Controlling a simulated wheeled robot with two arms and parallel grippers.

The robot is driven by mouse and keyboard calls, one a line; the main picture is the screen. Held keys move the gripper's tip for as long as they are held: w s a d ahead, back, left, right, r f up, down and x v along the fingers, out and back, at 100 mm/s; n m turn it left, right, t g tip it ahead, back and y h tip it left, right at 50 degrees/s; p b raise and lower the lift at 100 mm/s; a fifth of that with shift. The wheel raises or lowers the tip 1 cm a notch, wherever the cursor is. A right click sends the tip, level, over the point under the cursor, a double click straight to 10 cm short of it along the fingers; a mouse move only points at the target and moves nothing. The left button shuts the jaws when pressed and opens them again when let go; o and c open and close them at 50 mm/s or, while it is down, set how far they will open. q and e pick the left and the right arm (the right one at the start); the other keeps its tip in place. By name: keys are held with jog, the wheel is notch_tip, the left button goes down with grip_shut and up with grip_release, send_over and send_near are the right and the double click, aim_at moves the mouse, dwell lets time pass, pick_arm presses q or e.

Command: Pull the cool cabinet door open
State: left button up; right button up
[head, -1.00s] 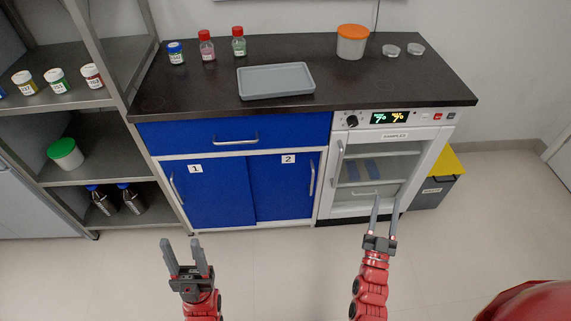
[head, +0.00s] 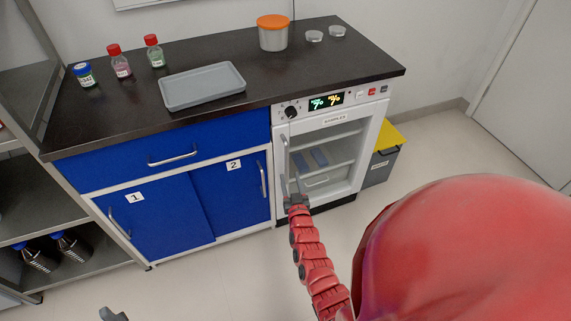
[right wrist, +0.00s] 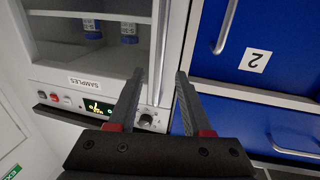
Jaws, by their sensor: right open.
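The cool cabinet (head: 335,118) is the white unit labelled SAMPLES under the counter's right end. Its glass door (head: 340,147) looks shut, with a vertical handle (head: 284,158) on its left side. My right gripper (head: 293,184) is open by the handle's lower end. In the right wrist view, the handle (right wrist: 160,50) appears between the fingers of the right gripper (right wrist: 158,85); I cannot tell whether they touch it. Only a dark tip of my left gripper (head: 112,314) shows at the bottom edge.
Blue cupboards (head: 160,215) with metal handles stand just left of the cabinet. A grey bin with a yellow lid (head: 388,135) stands to its right. The dark counter (head: 215,60) holds a grey tray (head: 200,87), bottles and a tub (head: 273,35). Floor in front is clear.

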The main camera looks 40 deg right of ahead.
aim_at(287, 165)
jog(key=b+x, duration=0.1)
jog(key=x, duration=0.7)
jog(key=shift+f+b, duration=0.1)
jog(key=shift+b, duration=0.3)
grip_shut()
dwell(0.9)
